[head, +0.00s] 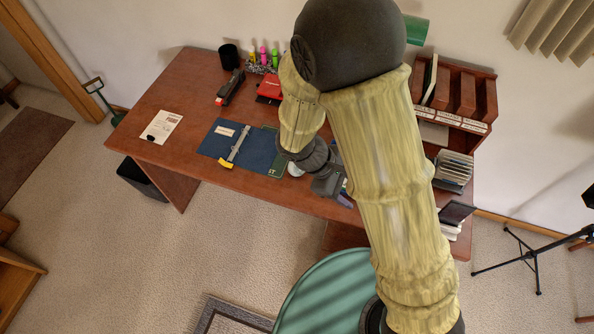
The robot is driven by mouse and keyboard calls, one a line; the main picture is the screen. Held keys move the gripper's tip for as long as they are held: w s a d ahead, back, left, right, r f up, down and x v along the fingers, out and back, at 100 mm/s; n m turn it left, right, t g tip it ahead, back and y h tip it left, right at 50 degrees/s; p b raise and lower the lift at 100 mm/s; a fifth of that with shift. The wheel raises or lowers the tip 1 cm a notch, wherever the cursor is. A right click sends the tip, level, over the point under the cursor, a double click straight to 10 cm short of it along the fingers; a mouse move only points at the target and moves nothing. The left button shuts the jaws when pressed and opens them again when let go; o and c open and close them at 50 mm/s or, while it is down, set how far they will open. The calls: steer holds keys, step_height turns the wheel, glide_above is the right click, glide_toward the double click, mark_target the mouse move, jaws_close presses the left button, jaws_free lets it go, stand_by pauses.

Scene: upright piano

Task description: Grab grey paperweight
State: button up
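I cannot pick out a grey paperweight for certain. A small pale rounded thing (295,170) shows on the desk beside my wrist, partly covered; I cannot tell if it is the paperweight. My gripper (327,187) is over the front part of the brown desk (190,83), just right of the pale thing. My arm hides much of the desk's middle and right. The fingertips are too small and covered to show whether they are open or shut, or whether they touch anything.
A blue folder (215,146), a paper sheet with a small dark item (161,126), a stapler (230,88), a red item (269,88) and a black cup (229,56) lie on the desk. A wooden organizer (466,92) stands at right. The desk's left end is fairly clear.

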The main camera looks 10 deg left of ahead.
steer(key=s+a+f+n+t+y+b, duration=0.1)
steer(key=a+f+n+t, duration=0.3)
steer(key=a, duration=0.3)
steer(key=s+a+f+n+t+y+b, duration=0.1)
steer(key=s+a+f+n+t+b, duration=0.1)
steer(key=a+f+n+t, duration=0.3)
steer(key=s+a+f+n+t+y+b, duration=0.1)
steer(key=a+f+n+t, duration=0.3)
steer(key=a+n, duration=0.4)
steer(key=shift+s+a+f+t+b, duration=0.3)
steer(key=shift+s+a+t+b, duration=0.15)
steer(key=shift+a+t, duration=0.25)
steer(key=p, duration=0.3)
glide_toward(293, 171)
steer(key=w, duration=0.1)
steer(key=w+d, duration=0.1)
steer(key=w, duration=0.1)
steer(key=w+r, duration=0.1)
steer(key=shift+w+d+r, duration=0.1)
steer(key=shift+w+d, duration=0.05)
steer(key=shift+d, duration=0.1)
steer(key=shift+w, duration=0.1)
steer(key=p+x, duration=0.1)
steer(key=x, duration=0.4)
steer(key=shift+w, duration=0.1)
